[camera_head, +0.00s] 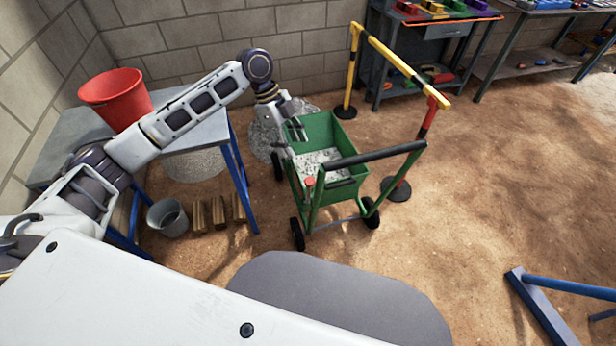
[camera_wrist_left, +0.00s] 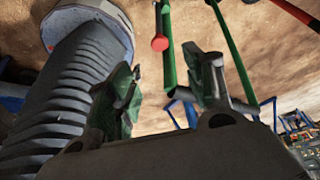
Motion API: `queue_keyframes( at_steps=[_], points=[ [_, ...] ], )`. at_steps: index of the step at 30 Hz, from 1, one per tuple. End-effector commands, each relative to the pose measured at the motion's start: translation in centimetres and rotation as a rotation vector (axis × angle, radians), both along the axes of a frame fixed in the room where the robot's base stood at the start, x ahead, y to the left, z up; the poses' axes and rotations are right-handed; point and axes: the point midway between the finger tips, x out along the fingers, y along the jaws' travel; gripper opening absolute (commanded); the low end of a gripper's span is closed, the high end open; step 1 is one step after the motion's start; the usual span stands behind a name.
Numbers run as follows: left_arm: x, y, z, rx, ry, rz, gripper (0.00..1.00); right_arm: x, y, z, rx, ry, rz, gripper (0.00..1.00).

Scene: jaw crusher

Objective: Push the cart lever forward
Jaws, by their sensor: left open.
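The green cart (camera_head: 335,129) stands on the dirt floor with pale gravel in its tub and a black push bar (camera_head: 375,154). The lever's red knob (camera_head: 310,181) is at the cart's near left side; it also shows in the left wrist view (camera_wrist_left: 160,43), between and beyond the fingers. My left gripper (camera_head: 292,134) is open and empty at the tub's left rim, up the picture from the knob. Its two spread fingers show in the left wrist view (camera_wrist_left: 165,85). I cannot tell whether it touches the rim. My right gripper is not in view.
A table (camera_head: 195,130) with a red bucket (camera_head: 116,98) stands left of the cart. A metal bucket (camera_head: 167,218) and wooden blocks (camera_head: 218,212) are below it. A yellow barrier (camera_head: 395,62) stands behind the cart. Open dirt lies to the right.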

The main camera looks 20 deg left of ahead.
Motion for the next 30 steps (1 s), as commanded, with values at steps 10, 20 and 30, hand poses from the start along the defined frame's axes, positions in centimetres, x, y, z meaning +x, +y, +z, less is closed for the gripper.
queue_keyframes(
  at_steps=[10,20,30],
  points=[
    [0.0,-0.1,-0.2,0.0,0.0,0.001,0.53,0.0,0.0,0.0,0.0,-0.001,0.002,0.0],
    [-0.2,-0.9,-2.4,0.0,0.002,0.001,0.53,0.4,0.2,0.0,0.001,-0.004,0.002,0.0],
    [-0.5,-2.6,-6.5,0.001,0.003,0.001,0.53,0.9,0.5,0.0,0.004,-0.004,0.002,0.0]
  ],
)
